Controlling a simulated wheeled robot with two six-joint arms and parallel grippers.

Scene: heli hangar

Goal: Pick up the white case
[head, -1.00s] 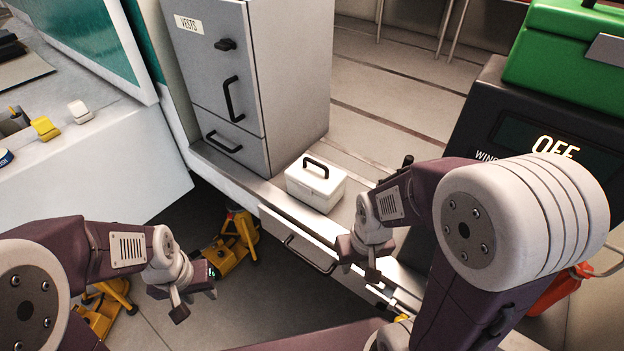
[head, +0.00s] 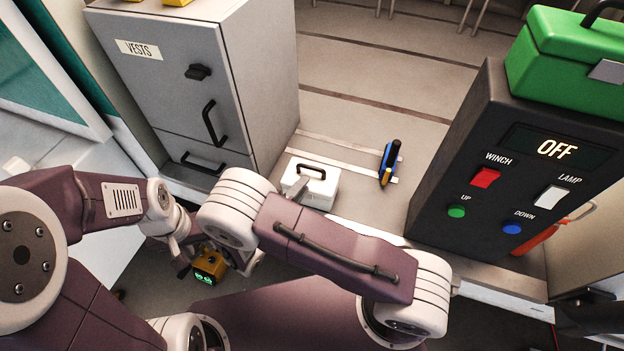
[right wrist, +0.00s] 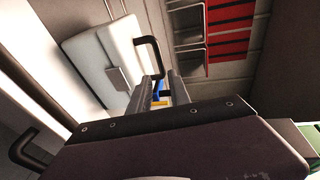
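The white case (head: 322,190) with a black top handle stands upright on the pale ledge beside the grey cabinet. It also shows in the right wrist view (right wrist: 103,65), at upper left. My right gripper (head: 298,187) reaches the case's left side in the head view, partly hidden by my own arm. In the right wrist view my right gripper (right wrist: 161,88) has its two fingers apart, close to the end of the black handle. I cannot tell whether they touch it. My left gripper (head: 190,262) is low at left, beside a yellow box with green lights (head: 210,263); its grip is unclear.
The grey cabinet (head: 180,75) marked VESTS stands left of the case. A blue and yellow tool (head: 388,163) lies to the case's right. The dark control box (head: 480,150) with buttons, topped by a green case (head: 565,65), stands further right. The floor behind is clear.

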